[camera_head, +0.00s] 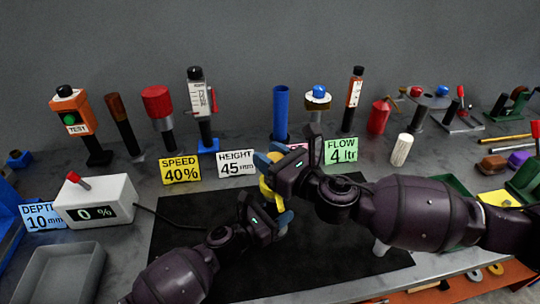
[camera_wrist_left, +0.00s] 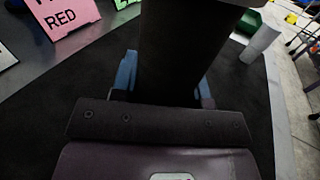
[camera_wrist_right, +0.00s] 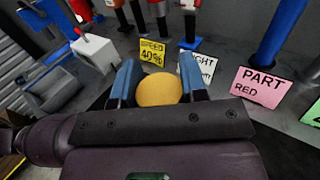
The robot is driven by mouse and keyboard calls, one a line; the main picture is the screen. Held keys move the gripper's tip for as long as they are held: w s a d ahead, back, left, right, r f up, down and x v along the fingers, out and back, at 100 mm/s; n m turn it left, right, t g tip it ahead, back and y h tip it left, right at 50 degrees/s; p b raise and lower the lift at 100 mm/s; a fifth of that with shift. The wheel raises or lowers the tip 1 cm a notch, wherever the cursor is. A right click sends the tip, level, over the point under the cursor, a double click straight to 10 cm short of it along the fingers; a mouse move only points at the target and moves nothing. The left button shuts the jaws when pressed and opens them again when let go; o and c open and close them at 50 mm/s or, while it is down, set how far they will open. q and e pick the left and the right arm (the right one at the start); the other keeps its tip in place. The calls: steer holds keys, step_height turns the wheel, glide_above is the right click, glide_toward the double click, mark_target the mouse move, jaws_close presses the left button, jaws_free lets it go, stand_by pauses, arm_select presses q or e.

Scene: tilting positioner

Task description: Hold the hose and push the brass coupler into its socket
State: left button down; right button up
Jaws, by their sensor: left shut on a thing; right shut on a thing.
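A rounded brass-yellow piece, apparently the brass coupler (camera_wrist_right: 160,91), sits between the blue fingers of my right gripper (camera_head: 268,170). In the head view a yellow part (camera_head: 267,191) shows just below that gripper, above the black mat. My left gripper (camera_head: 264,209) is directly below, close to the right one, and shut. In the left wrist view a wide black shape (camera_wrist_left: 182,50) fills the space between its blue fingers. It may be the hose, but I cannot tell it surely from the other arm. The socket cannot be made out; my grippers and arms cover the middle.
A black mat (camera_head: 180,270) lies under my arms. A white box reading 0 % (camera_head: 97,203) stands at left with a dark cable. Signs, a blue tube (camera_head: 281,112) and several tools line the back. A white cylinder (camera_head: 401,150) stands at right.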

steer(key=shift+f, duration=0.15)
steer(key=o, duration=1)
steer(key=shift+s+d, duration=0.2)
steer(key=v, duration=1.1)
steer(key=shift+s+d, duration=0.15)
arm_select(q)
steer(key=c, duration=0.5)
jaws_free()
steer(key=shift+c, duration=0.2)
